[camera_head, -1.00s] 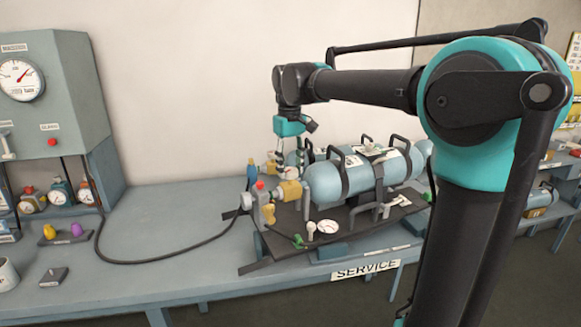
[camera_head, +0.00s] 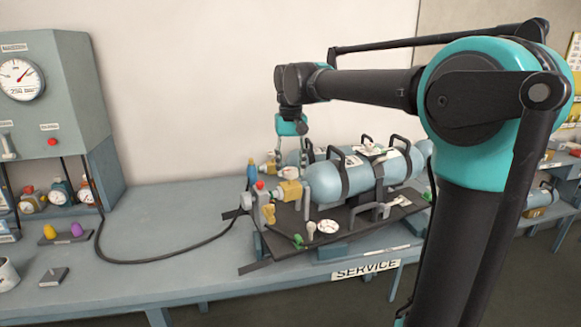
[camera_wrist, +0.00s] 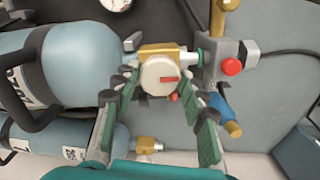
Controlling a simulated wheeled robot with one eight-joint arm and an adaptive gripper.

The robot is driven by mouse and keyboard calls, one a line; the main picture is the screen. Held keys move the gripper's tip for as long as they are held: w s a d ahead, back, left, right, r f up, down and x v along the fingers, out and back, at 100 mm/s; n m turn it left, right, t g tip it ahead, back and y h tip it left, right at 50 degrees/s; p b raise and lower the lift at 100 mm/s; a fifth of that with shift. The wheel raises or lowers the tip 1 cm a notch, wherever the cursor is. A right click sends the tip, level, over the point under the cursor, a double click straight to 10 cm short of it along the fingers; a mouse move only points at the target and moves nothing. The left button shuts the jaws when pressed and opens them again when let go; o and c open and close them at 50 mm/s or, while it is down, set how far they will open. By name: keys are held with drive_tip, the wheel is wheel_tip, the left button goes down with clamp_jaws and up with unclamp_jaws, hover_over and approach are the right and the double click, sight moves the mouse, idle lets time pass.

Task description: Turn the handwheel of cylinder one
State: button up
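The front blue cylinder (camera_head: 326,183) lies on its side on a dark board, with a brass valve (camera_head: 285,196) at its left end. In the wrist view, this valve carries a round white handwheel (camera_wrist: 159,76) with a red mark on its face. My gripper (camera_wrist: 160,82) comes down over it, one green-padded finger on each side. The fingers stand apart, with what look like narrow gaps beside the wheel; contact is not clear. In the head view my gripper (camera_head: 291,150) is above the valve. Which cylinder is number one is not readable.
A second cylinder (camera_wrist: 85,148) with a brass valve (camera_wrist: 148,145) lies close behind. A grey block with a red button (camera_wrist: 232,66) and a blue fitting (camera_wrist: 221,104) sit beside the handwheel. A black hose (camera_head: 165,259) crosses the bench to the gauge cabinet (camera_head: 65,110).

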sight(291, 170)
drive_tip(key=o, duration=0.4)
wheel_tip(291, 170, up, 12)
idle(0.5)
